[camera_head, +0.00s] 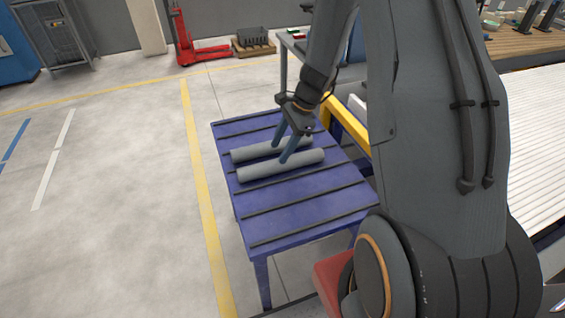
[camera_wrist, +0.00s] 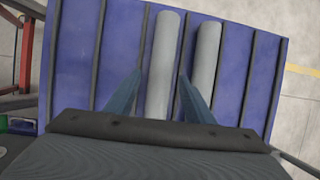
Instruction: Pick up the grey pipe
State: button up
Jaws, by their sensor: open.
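Two grey pipes lie side by side on a blue slatted table. In the head view, one is the back pipe (camera_head: 250,152) and the other the front pipe (camera_head: 262,170). My gripper (camera_head: 279,154) is open above them, its two blue-grey fingers pointing down. In the wrist view, my gripper (camera_wrist: 160,76) has one finger on each side of the left pipe (camera_wrist: 163,60). The right pipe (camera_wrist: 206,60) lies outside the right finger. The near ends of both pipes are hidden there by my gripper. Whether the fingers touch a pipe cannot be told.
The blue table (camera_head: 300,222) has dark raised slats and a bare front part. A yellow rail (camera_head: 347,130) stands along its right side. Clear floor with a yellow line (camera_head: 205,210) lies to the left. A red pallet jack (camera_head: 190,45) stands far back.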

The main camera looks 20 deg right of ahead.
aim_at(273, 162)
jog(key=shift+p+x, duration=1.1)
jog(key=shift+x, duration=2.75)
jog(key=shift+w+d, duration=0.15)
jog(key=shift+w, duration=0.05)
jog(key=shift+c, duration=0.3)
jog(key=c, duration=0.9)
jog(key=shift+o, duration=0.2)
